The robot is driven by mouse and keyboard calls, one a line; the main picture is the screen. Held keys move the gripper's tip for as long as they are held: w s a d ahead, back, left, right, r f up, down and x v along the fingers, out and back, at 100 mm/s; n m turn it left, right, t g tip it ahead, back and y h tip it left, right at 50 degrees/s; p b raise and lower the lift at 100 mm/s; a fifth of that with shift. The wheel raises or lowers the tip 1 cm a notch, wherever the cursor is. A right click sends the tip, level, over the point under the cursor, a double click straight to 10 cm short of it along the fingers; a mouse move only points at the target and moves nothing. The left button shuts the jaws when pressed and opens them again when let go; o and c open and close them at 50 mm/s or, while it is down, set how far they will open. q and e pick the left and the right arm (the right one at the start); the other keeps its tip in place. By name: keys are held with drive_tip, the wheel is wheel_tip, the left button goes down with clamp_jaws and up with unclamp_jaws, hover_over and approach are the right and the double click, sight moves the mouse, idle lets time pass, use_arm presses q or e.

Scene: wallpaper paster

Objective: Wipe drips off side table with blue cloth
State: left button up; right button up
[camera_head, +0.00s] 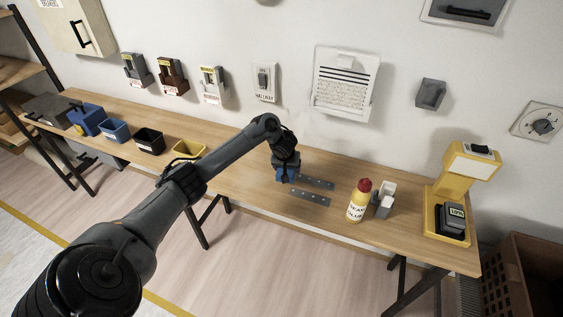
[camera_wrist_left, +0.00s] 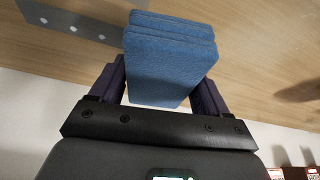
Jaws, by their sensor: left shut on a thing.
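The blue cloth (camera_wrist_left: 168,62) is a folded, thick blue pad. In the left wrist view it sits between the two dark fingers of my left gripper (camera_wrist_left: 158,88), which is shut on it. In the head view my left gripper (camera_head: 286,173) is low over the middle of the long wooden table (camera_head: 240,150), with blue showing at its end. I cannot tell if the cloth touches the tabletop. No drips can be made out. My right gripper is not in view.
Two metal strips with holes (camera_head: 315,182) lie just right of my left gripper. Further right are a red-capped glue bottle (camera_head: 357,202), a small grey-white holder (camera_head: 384,200) and a yellow device (camera_head: 455,185). A yellow bin (camera_head: 189,149) and a black bin (camera_head: 150,141) stand left.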

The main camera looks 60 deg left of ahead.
use_arm(q)
drive_tip(key=shift+s+a, duration=0.1)
drive_tip(key=shift+a, duration=0.05)
drive_tip(key=shift+r+p, duration=0.15)
drive_tip(key=shift+p, duration=0.6)
drive_tip(key=shift+f+b, duration=0.45)
drive_tip(key=shift+f, duration=1)
